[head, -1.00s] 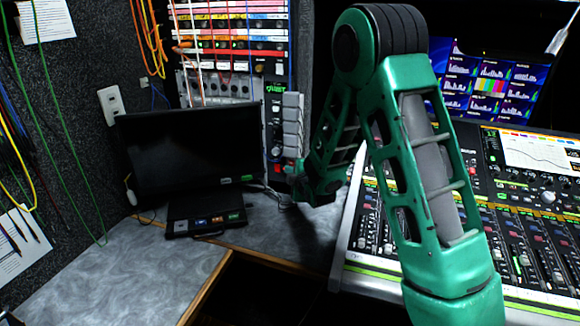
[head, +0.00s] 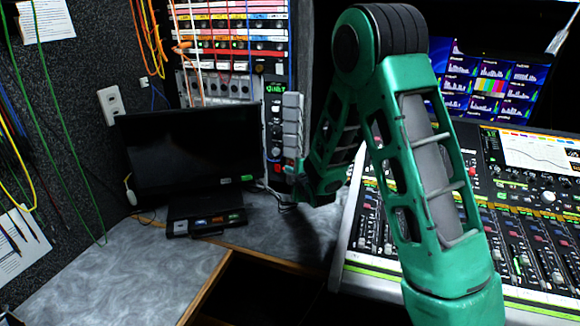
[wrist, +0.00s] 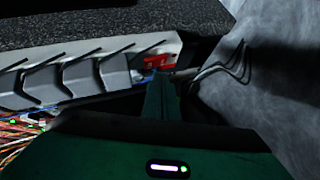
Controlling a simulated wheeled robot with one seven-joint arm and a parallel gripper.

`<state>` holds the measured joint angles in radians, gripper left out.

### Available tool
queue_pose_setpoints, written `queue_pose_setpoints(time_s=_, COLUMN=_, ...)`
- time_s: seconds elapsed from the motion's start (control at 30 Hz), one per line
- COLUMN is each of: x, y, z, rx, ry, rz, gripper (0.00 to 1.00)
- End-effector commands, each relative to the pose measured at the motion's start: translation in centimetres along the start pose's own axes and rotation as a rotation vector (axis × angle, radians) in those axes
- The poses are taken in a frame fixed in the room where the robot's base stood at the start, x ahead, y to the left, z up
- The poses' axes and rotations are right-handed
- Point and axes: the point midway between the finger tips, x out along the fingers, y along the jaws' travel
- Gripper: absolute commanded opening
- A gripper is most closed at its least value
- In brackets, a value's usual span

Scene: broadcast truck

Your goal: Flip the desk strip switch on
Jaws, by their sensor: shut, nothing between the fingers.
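The desk strip (wrist: 70,75) is a grey bar with a row of angled dark sockets, crossing the left of the wrist view. In the head view, the strip (head: 292,118) stands upright right of the black monitor. Its red switch (wrist: 156,60) is at the strip's right end in the wrist view; which way it is set is too small to tell. My gripper (wrist: 162,82) is green and shut, with nothing held. Its fingertips are close to the red switch; whether they touch it I cannot tell. In the head view, my arm partly hides the strip's lower end.
Black cables (wrist: 225,65) curve beside the fingertips over the grey desk (wrist: 275,90). The monitor (head: 190,150) and a small black box (head: 205,222) stand to the left. A mixing console (head: 500,235) is at the right. Patch panels with hanging cables rise behind.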

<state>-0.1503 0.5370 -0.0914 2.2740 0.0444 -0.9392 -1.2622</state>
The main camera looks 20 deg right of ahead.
Motion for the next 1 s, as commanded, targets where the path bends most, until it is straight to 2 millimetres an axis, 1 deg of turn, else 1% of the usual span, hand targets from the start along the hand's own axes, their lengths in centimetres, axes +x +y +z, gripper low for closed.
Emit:
queue_pose_setpoints(time_s=0.3, x=0.03, y=0.04, z=0.03, rx=0.0, ry=0.0, rz=0.0, gripper=0.0)
queue_pose_setpoints(time_s=0.6, x=0.44, y=0.53, z=0.41, rx=0.0, ry=0.0, rz=0.0, gripper=0.0)
queue_pose_setpoints(time_s=1.0, x=0.48, y=0.55, z=0.45, rx=0.0, ry=0.0, rz=0.0, gripper=0.0)
